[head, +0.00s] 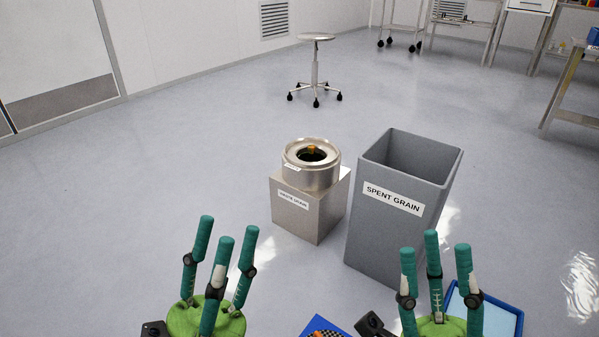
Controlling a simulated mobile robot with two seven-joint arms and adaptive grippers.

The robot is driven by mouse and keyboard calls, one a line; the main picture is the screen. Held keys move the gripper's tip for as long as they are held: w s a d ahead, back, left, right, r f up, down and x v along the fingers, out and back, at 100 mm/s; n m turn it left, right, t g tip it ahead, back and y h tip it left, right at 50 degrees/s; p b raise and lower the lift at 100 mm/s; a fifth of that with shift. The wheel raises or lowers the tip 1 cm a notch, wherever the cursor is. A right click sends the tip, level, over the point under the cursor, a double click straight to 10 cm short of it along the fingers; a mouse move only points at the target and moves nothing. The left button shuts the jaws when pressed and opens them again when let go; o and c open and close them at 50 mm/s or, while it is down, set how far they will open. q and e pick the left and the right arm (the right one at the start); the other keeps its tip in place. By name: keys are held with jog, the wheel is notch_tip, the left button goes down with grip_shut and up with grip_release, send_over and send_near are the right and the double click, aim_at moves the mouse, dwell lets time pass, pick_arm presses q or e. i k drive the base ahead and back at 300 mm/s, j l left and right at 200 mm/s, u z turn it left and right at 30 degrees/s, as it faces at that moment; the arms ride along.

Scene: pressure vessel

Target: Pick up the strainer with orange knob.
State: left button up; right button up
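A small orange knob (313,149) shows inside the dark opening of a round metal drain (325,180). The strainer body under it is too small and dark to make out. Another partly orange item (326,334) with a dark checkered pattern is cut off by the bottom edge; I cannot tell what it is. My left gripper (227,235) has green and teal fingers, spread open and empty, left of and nearer than the drain. My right gripper (434,245) is also open and empty, in front of the grey bin. Neither touches the drain.
The drain sits on a labelled metal box (308,212). A tall grey "SPENT GRAIN" bin (370,235) stands close on its right. A blue-rimmed tray (512,310) is at bottom right. A wheeled stool (315,70) stands behind. The floor left of the drain is clear.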

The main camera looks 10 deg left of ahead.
aim_at(311, 156)
jog(key=i+j+z, duration=0.15)
jog(key=j, duration=0.3)
jog(key=i+j+z, duration=0.15)
jog(key=j, duration=0.3)
jog(key=i+j+z, duration=0.1)
jog(key=j, duration=0.35)
jog(key=i+j+z, duration=0.15)
jog(key=j, duration=0.35)
jog(key=j+z, duration=0.15)
jog(key=j, duration=0.35)
